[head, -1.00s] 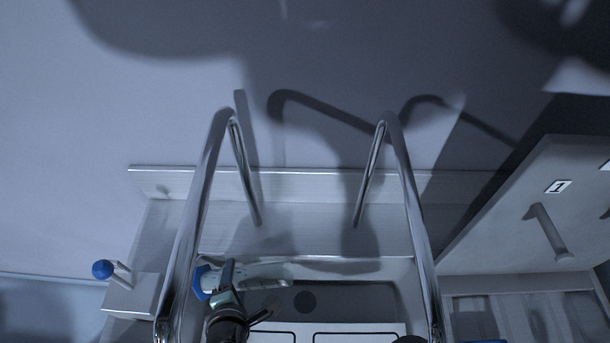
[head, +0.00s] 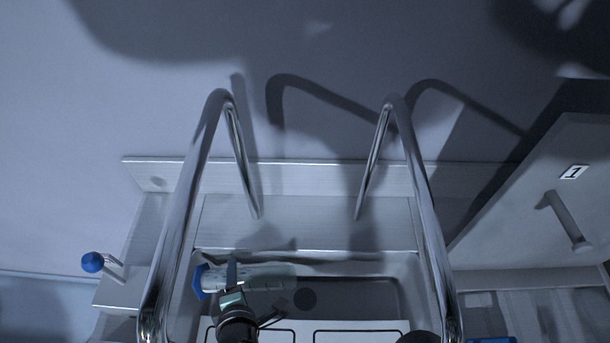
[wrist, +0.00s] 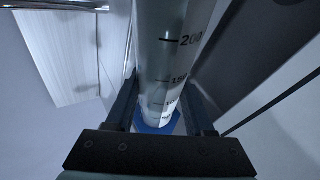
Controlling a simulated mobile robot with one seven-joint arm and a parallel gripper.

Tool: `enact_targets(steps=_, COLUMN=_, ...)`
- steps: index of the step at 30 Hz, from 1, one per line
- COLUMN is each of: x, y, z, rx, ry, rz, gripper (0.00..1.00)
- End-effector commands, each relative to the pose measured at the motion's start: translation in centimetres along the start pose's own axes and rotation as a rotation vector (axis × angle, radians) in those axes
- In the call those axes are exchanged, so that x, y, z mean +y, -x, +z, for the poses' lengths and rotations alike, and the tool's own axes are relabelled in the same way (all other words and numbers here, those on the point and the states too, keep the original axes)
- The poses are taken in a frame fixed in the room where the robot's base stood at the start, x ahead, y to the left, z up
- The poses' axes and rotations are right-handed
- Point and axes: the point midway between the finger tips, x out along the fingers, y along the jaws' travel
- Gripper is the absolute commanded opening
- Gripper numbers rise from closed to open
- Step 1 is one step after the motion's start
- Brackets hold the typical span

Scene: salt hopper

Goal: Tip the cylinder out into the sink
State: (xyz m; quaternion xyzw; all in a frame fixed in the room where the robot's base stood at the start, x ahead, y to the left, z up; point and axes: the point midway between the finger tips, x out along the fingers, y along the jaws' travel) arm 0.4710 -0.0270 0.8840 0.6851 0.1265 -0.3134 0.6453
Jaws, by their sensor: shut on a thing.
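The cylinder (head: 265,278) is clear with a blue base (head: 200,281). It lies nearly level over the left part of the sink (head: 385,290), base to the left and mouth to the right. My gripper (head: 232,278) is shut around it near the base. In the wrist view the cylinder (wrist: 172,60) stands between the two fingers, with its printed scale showing and the blue base just beyond them. The dark round drain (head: 304,299) is right of and below the mouth. I cannot tell whether liquid is left in the cylinder.
Two tall chrome bars, left (head: 190,190) and right (head: 420,190), arch up beside the sink. A blue-tipped knob (head: 92,262) stands on the left ledge. A panel marked 1 (head: 530,190) with a handle is at the right.

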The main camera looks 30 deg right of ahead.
Motion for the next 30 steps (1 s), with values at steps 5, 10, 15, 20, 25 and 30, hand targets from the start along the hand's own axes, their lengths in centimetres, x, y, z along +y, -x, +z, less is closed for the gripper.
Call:
enact_targets(steps=5, x=-1.2, y=-0.8, z=0.1, rx=0.013, ry=-0.019, rz=0.007, gripper=0.0)
enact_targets(steps=10, x=-2.1, y=-1.4, z=0.2, rx=0.026, ry=-0.036, rz=0.014, gripper=0.0)
enact_targets(steps=15, x=-3.0, y=-2.0, z=0.3, rx=0.039, ry=-0.054, rz=0.022, gripper=0.0)
enact_targets(steps=20, x=-3.0, y=-2.0, z=0.4, rx=0.051, ry=-0.07, rz=0.03, gripper=0.0)
enact_targets(steps=25, x=-2.8, y=-1.8, z=0.4, rx=0.064, ry=-0.088, rz=0.035, gripper=0.0)
enact_targets(steps=30, x=-2.6, y=-1.6, z=0.5, rx=0.076, ry=-0.106, rz=0.042, gripper=0.0)
